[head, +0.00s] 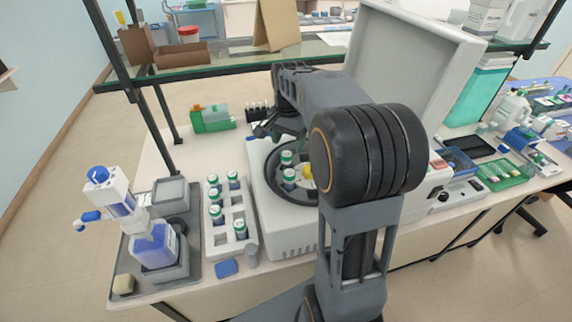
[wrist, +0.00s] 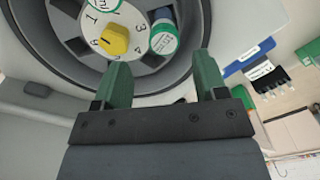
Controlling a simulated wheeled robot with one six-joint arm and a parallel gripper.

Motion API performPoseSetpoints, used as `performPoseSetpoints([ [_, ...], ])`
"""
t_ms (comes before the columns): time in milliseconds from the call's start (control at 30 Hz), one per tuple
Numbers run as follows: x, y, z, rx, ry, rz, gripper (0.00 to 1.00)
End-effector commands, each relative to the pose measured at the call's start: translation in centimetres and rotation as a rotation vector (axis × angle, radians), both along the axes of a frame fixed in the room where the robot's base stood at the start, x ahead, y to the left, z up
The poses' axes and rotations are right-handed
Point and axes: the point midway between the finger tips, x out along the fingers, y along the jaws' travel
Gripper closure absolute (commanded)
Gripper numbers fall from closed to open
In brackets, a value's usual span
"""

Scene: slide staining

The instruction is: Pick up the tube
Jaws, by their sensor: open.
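A tube with a green and white cap (wrist: 163,40) sits in a slot of the centrifuge rotor, beside the yellow knob (wrist: 114,40). In the head view, two capped tubes show in the rotor, one farther back (head: 287,157) and one nearer (head: 289,178). Several similar tubes (head: 215,213) stand in a white rack (head: 226,242) left of the centrifuge. My gripper (wrist: 163,76) is open and empty, its green fingers apart near the bowl edge, with the capped tube beyond the gap between them. In the head view my arm hides part of the bowl.
The centrifuge (head: 290,238) has its large lid (head: 405,55) raised behind my arm. A bottle and dispenser (head: 155,245) stand on a grey tray at left. A green box (head: 212,120) and a black rack (head: 258,112) are behind. A glass shelf (head: 225,62) runs above the bench.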

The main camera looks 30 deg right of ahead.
Motion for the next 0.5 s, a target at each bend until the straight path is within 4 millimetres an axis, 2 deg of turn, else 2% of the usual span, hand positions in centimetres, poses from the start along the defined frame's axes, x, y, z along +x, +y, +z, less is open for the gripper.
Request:
performPoseSetpoints([
  [133,0.0,0.1,-2.0,0.001,0.003,0.002,0.34],
  [367,0.0,0.1,-3.3,0.0,0.0,0.004,0.34],
  [500,0.1,0.3,-4.7,0.001,0.003,0.004,0.34],
])
